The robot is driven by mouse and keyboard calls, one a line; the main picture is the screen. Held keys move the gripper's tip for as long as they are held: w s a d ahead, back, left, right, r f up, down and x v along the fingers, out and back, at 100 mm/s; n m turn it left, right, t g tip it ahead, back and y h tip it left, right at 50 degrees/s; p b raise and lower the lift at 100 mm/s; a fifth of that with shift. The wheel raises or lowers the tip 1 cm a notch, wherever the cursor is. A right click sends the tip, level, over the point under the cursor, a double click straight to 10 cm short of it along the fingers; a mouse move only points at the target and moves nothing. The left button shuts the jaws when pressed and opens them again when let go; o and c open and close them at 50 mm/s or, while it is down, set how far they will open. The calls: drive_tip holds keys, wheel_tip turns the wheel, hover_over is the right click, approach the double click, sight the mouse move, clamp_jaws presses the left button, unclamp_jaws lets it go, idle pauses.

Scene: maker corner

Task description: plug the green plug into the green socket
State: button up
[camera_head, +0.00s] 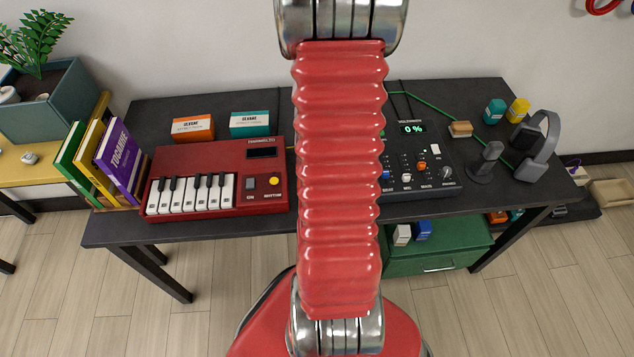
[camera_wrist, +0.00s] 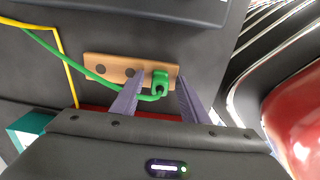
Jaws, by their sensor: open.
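The green plug (camera_wrist: 160,80) sits at the right end of a wooden strip with dark round holes (camera_wrist: 104,68) in the wrist view. A green cable (camera_wrist: 62,57) curves away from it to the left. My gripper (camera_wrist: 158,84) is open, with one finger on each side of the plug; I cannot tell whether either finger touches it. In the head view my gripper is hidden behind my red arm. A green cable (camera_head: 440,109) shows across the table's right half there. I cannot make out the green socket in either view.
A yellow cable (camera_wrist: 66,70) runs left of the wooden strip. On the black table (camera_head: 120,232) stand a red keyboard (camera_head: 225,160), a dark mixer (camera_head: 432,172), two small boxes (camera_head: 192,128) (camera_head: 250,124) and headphones (camera_head: 545,140). Books (camera_head: 118,160) stand at the left.

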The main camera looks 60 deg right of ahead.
drive_tip(key=shift+c, duration=0.5)
clamp_jaws()
idle(0.4)
wheel_tip(320, 180, up, 10)
drive_tip(key=shift+r, duration=0.1)
idle(0.6)
drive_tip(key=shift+w, duration=0.1)
idle(0.4)
